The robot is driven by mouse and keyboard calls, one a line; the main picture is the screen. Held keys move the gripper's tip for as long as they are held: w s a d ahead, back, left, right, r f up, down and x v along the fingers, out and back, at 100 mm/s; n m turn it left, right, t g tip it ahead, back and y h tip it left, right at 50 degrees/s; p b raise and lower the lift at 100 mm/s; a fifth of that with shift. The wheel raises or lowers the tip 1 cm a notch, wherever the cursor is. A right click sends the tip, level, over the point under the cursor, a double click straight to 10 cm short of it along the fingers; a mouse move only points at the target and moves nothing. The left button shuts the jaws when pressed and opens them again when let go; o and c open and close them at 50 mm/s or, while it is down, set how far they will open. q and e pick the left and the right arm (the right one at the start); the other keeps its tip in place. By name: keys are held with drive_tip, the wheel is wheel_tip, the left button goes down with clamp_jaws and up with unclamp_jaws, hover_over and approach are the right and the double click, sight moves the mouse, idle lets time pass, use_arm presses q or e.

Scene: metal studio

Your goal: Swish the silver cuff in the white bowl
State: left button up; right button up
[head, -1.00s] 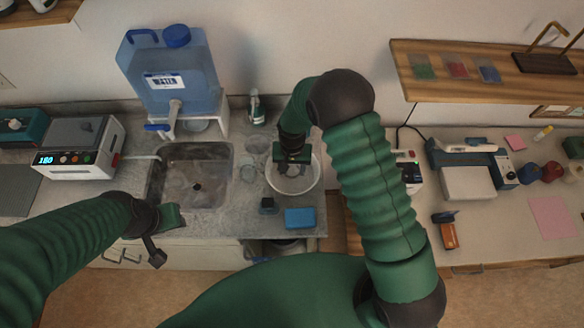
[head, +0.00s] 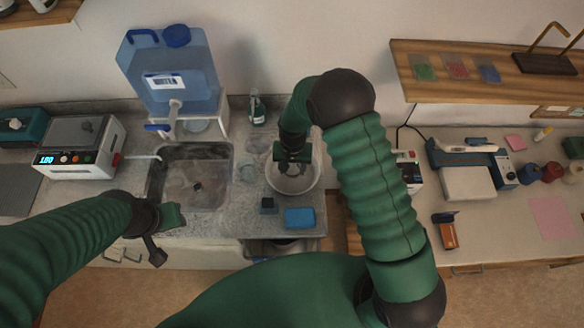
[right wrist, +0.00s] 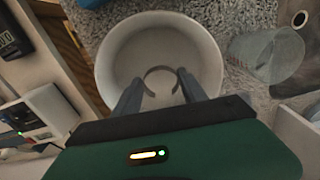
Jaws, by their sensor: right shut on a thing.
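The white bowl (head: 314,181) stands on the counter right of the sink. In the right wrist view the bowl (right wrist: 113,45) lies around and beyond my fingertips. My right gripper (head: 292,166) points down into the bowl. In the right wrist view my right gripper (right wrist: 160,98) is shut on the silver cuff (right wrist: 161,69), an open C-shaped ring, which shows over the inside of the bowl. Whether the cuff touches the bowl's bottom I cannot tell. In the head view the cuff is hidden. My left gripper (head: 158,233) hangs at the counter's front edge, left of the bowl; its fingers are unclear.
The sink (head: 190,175) is left of the bowl, with a glass beaker (right wrist: 265,55) between. A blue sponge (head: 299,217) and a small dark block (head: 268,205) lie in front of the bowl. A blue water canister (head: 170,75) stands behind the sink.

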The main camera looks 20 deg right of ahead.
wheel_tip(320, 180, up, 7)
drive_tip(key=p, duration=0.4)
drive_tip(key=shift+f, duration=0.2)
idle(1.6)
idle(0.5)
idle(1.3)
wheel_tip(320, 180, up, 4)
drive_tip(key=p, duration=0.3)
drive_tip(key=shift+s, duration=0.1)
